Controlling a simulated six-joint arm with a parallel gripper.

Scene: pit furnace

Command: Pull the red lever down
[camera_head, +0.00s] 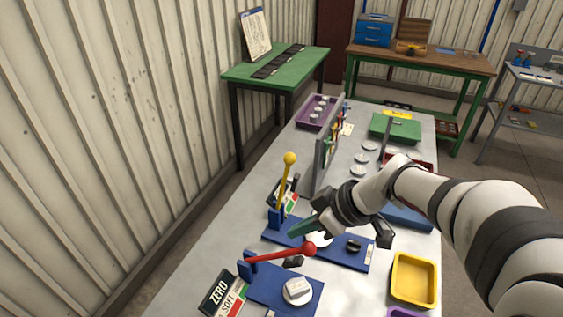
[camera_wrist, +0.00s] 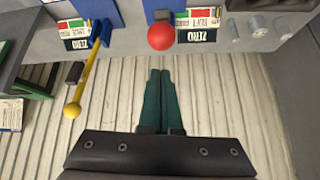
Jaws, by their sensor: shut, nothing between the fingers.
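The red lever (camera_head: 280,254) has a red ball knob at its right end and a blue bracket at its left. Its arm lies close to level, low over the blue base plate (camera_head: 270,288). The knob also shows in the wrist view (camera_wrist: 161,36), just beyond my fingertips and hiding most of the lever's arm. My gripper (camera_head: 293,231) has green fingers, shut and empty. In the head view they are just above and left of the red knob in the picture. In the wrist view, the fingers (camera_wrist: 160,74) line up with the knob, with a small gap in the picture.
A yellow lever (camera_head: 286,185) stands upright on the neighbouring blue base, close behind my fingers. It also shows in the wrist view (camera_wrist: 86,70). Labelled cards (camera_head: 222,293) stand beside the levers. A grey upright panel (camera_head: 326,150) and a yellow tray (camera_head: 414,278) are nearby.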

